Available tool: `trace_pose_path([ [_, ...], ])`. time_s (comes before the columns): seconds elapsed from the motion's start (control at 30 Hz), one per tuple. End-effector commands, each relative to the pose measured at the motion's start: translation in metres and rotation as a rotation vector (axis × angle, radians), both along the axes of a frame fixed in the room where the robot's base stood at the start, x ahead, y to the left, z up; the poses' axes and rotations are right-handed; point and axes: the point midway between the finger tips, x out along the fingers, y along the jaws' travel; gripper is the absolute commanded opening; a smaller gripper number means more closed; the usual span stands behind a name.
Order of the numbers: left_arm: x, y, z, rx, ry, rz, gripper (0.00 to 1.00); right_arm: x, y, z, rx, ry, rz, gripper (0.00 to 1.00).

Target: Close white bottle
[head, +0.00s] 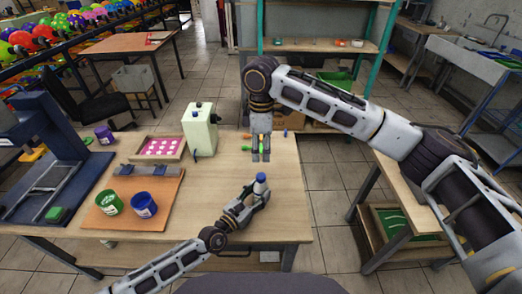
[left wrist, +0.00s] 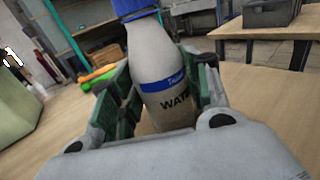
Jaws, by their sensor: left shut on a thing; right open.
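The white bottle (head: 260,186) with a blue top stands at the right part of the wooden table. My left gripper (head: 252,197) is shut on it. In the left wrist view the bottle (left wrist: 164,82) sits between the fingers, leaning slightly, with a blue band and lettering; its blue top (left wrist: 132,8) is cut by the frame edge. I cannot tell from this whether the top is a fitted cap. My right gripper (head: 261,157) is open, pointing down over the table behind the bottle, apart from it.
A pale green box-shaped container (head: 200,133) stands left of my right gripper. Green and blue cups (head: 144,206) sit on an orange board (head: 168,218). A pink-dotted tray (head: 160,149) lies behind. Small coloured items lie near my right gripper. The table's front right is clear.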

Motion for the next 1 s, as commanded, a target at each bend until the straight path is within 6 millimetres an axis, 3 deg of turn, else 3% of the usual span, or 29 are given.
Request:
trace_pose_path([
  [0.17, -0.0003, 0.0001, -0.0009, 0.001, 0.002, 0.0, 0.0, 0.0, 0.0001, -0.0001, 0.0, 0.0, 0.0, 0.52],
  [0.2, -0.0003, 0.0001, -0.0009, 0.001, 0.002, 0.0, 0.51, 0.0, 0.0001, -0.0001, 0.0, 0.0, 0.0, 0.52],
  [0.37, -0.0002, 0.0, -0.0006, 0.001, 0.001, 0.0, 0.71, 0.0, 0.0001, -0.0002, 0.0, 0.0, 0.0, 0.52],
  [1.0, -0.0079, 0.0062, -0.0005, 0.001, 0.001, -0.001, 0.72, 0.0, 0.0001, -0.0003, 0.0, 0.0, 0.0, 0.52],
])
